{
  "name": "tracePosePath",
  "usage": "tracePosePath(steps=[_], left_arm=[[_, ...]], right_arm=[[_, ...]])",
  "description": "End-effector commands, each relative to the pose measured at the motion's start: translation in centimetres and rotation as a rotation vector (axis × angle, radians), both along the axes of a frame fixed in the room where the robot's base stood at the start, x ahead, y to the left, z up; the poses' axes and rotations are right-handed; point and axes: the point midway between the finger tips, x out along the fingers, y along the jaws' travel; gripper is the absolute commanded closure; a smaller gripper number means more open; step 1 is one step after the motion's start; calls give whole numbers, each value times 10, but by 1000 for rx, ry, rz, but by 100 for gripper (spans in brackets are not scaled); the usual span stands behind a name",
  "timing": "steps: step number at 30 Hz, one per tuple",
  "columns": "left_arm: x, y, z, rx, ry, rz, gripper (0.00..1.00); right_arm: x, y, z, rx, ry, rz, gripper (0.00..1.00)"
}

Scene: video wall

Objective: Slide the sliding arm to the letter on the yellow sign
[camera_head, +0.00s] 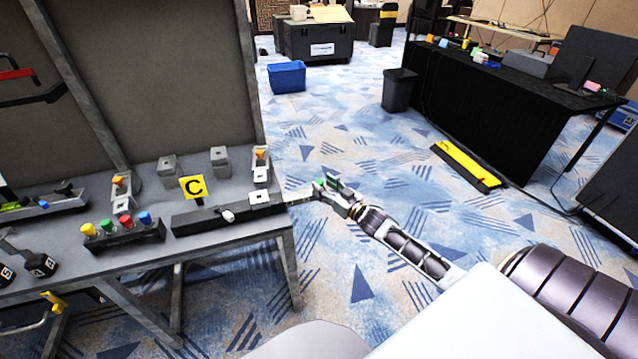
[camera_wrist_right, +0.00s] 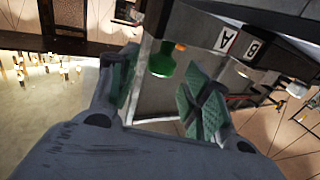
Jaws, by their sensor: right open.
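The yellow sign (camera_head: 193,187) with a black letter C stands on the grey bench behind a long dark slider box (camera_head: 195,219). A white knob (camera_head: 228,215) sits at the box's front, near its middle. In the right wrist view, white labels A (camera_wrist_right: 228,40) and B (camera_wrist_right: 252,48) show on a dark face. My right gripper (camera_head: 322,190) is off the bench's right edge, beside the box's right end. Its green-padded fingers are apart. A green knob-like part (camera_wrist_right: 162,62) shows between them in the wrist view; I cannot tell whether they touch it. My left gripper is out of view.
A button box (camera_head: 125,236) with yellow, green, red and blue buttons stands left of the slider box. Grey switch blocks (camera_head: 220,160) stand behind. Tall dark panels rise at the bench's back. Carpet (camera_head: 330,260) lies clear right of the bench.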

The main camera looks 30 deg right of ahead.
Motion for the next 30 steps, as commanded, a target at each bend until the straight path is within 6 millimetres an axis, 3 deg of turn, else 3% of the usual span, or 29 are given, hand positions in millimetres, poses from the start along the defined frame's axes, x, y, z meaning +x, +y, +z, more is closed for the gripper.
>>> tracePosePath(steps=[13, 28, 30], left_arm=[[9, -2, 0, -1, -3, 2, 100], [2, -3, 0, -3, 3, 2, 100], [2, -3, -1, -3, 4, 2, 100]], right_arm=[[27, 4, 0, -1, 0, 0, 52], [32, 5, 0, -1, 1, 0, 52], [32, 5, 0, -1, 1, 0, 60]])
